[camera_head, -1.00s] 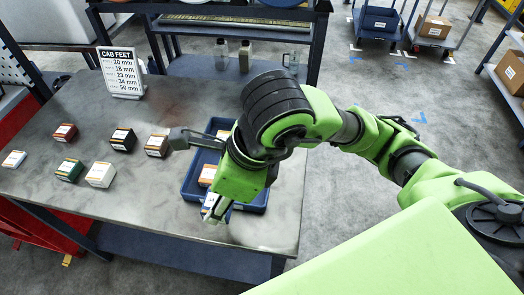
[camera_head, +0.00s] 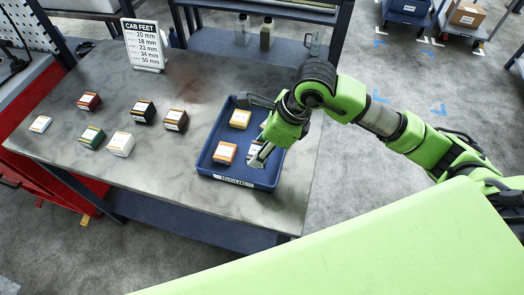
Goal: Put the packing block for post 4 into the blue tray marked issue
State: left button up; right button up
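The blue tray (camera_head: 212,170) sits at the right end of the bench, with a white label on its front wall, too small to read surely. My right gripper (camera_head: 257,128) is over the tray's right part, fingers spread wide. Touch with the pale-labelled block cannot be told. Outside the tray are red-brown (camera_head: 89,102), black (camera_head: 143,111), brown (camera_head: 176,120), green (camera_head: 92,138), white (camera_head: 120,144) and small white-blue (camera_head: 40,124) blocks. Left gripper is not in view.
A "CAB FEET" sign (camera_head: 143,45) listing 20, 18, 23, 34 and 50 mm stands at the bench's back. Bottles (camera_head: 266,33) stand on a rack behind. The bench (camera_head: 150,185) is clear in front of the blocks and left of the tray.

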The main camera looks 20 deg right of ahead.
jog(key=f, duration=0.3)
jog(key=shift+w+d+f+p, duration=0.2)
jog(key=shift+w+d+p, duration=0.1)
jog(key=shift+d, duration=0.05)
jog(key=shift+f, duration=0.3)
jog(key=shift+f, duration=0.15)
jog(key=o, duration=1.2)
jog(key=shift+c, duration=0.2)
